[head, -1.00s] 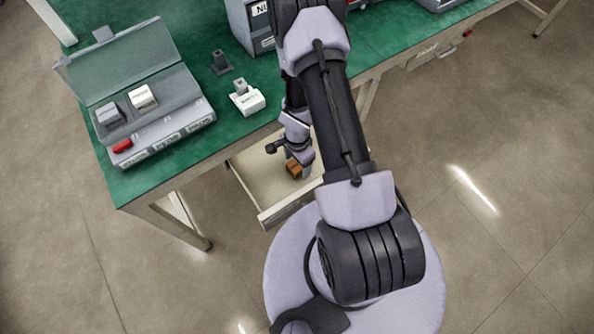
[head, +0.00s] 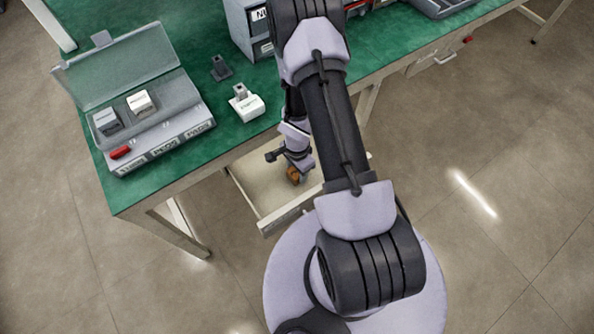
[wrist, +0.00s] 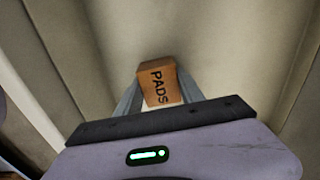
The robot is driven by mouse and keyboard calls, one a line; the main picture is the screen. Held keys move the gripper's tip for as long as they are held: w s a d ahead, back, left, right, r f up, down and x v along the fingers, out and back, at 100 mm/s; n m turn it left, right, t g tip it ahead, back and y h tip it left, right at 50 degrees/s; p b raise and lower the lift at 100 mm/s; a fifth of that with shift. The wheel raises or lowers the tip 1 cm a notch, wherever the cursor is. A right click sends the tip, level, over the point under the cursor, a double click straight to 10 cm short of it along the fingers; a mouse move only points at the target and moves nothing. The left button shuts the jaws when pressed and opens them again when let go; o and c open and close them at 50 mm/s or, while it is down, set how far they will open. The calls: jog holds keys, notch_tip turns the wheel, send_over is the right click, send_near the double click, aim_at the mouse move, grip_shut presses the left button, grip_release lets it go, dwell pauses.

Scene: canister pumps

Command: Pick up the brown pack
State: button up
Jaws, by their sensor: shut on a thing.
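The brown pack (wrist: 159,84) is a small box marked PADS. In the wrist view it sits between the two fingers of my gripper (wrist: 158,98), which are shut on it from both sides. In the head view the brown pack (head: 293,176) shows inside the open drawer (head: 264,219), under my wrist. The fingers are mostly hidden there by my arm. I cannot tell whether the pack touches the drawer floor.
The drawer walls stand close on both sides in the wrist view. Above the drawer is the green table (head: 190,62), with an open grey case (head: 205,120), a white block (head: 247,106), a dark grey block (head: 220,68) and a grey cabinet (head: 238,22).

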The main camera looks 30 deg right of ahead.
notch_tip(320, 180, up, 28)
jog(key=p, duration=2.7)
